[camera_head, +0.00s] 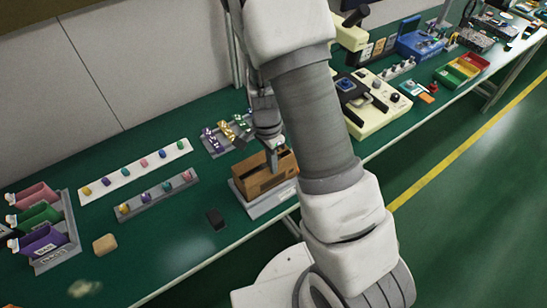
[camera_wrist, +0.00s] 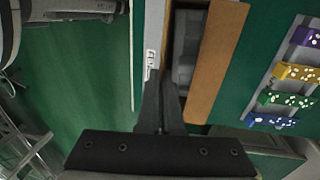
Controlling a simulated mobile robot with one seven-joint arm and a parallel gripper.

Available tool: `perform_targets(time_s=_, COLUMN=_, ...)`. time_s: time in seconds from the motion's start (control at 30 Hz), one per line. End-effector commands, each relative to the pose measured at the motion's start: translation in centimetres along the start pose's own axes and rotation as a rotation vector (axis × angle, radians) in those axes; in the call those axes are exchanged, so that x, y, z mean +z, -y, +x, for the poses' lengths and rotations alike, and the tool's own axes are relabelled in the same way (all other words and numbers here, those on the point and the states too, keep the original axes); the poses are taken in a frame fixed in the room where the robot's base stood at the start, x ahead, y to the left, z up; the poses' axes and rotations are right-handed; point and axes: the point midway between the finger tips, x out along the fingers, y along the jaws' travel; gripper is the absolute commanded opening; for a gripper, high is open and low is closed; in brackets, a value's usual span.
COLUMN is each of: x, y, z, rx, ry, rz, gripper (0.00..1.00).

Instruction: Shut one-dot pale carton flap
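A brown open-topped carton (camera_head: 256,180) sits on a pale base (camera_head: 268,203) near the table's front edge. In the wrist view its brown side or flap (camera_wrist: 215,60) stands to the right of a dark grey interior (camera_wrist: 186,45). A pale strip with small dark marks (camera_wrist: 150,62) runs along the other side; I cannot count the dots surely. My gripper (camera_head: 275,146) is over the carton, pointing down. In the wrist view its fingertips (camera_wrist: 162,72) are together, with nothing seen between them, close to the pale strip. Whether they touch it is unclear.
A rack of coloured dotted blocks (camera_head: 228,133) stands just behind the carton and shows in the wrist view (camera_wrist: 285,85). A cream machine (camera_head: 378,112) stands to the right.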

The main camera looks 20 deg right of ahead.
Motion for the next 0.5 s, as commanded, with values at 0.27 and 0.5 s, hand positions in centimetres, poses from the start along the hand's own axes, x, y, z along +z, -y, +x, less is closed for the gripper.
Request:
perform_targets(time_s=0.27, x=0.0, y=1.0, z=-0.1, rx=0.224, ry=-0.003, rz=-0.002, gripper=0.0)
perform_targets(time_s=0.5, x=0.0, y=2.0, z=0.7, rx=0.445, ry=-0.003, rz=-0.002, gripper=0.0)
